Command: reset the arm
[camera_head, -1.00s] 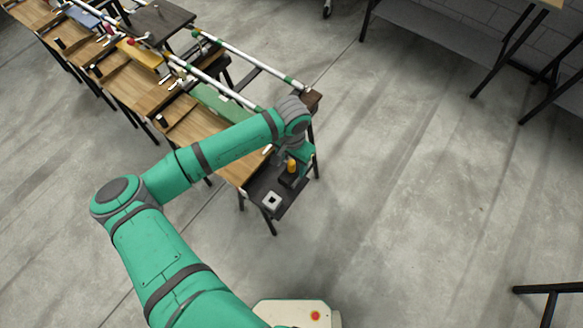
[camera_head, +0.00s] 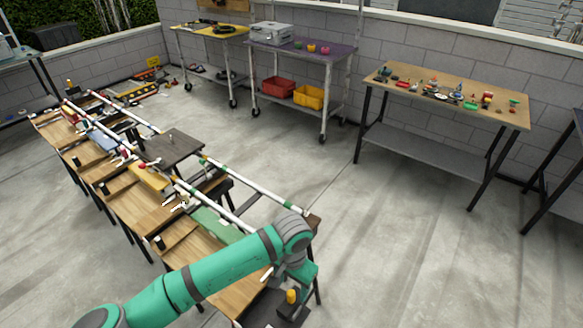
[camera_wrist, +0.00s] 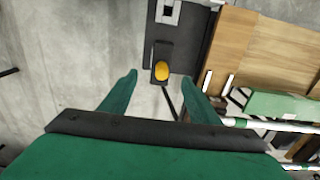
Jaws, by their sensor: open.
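My green arm reaches from the bottom left of the head view to the near end of the long workbench. In the wrist view my gripper (camera_wrist: 160,92) is open, with its two green fingers apart and nothing between them. Past the fingertips a yellow knob on a black block (camera_wrist: 161,70) sits on a dark plate (camera_wrist: 188,40) at the bench end. The yellow knob also shows in the head view (camera_head: 292,296), below the gripper. A grey square piece with a hole (camera_wrist: 168,11) lies farther along the plate.
The long wooden workbench (camera_head: 128,205) carries white-and-green rails (camera_head: 255,184) and a green block (camera_head: 215,224). A table with small objects (camera_head: 450,92) stands at the right back. A cart with red and yellow bins (camera_head: 295,92) stands behind. The concrete floor (camera_head: 400,240) at the right is clear.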

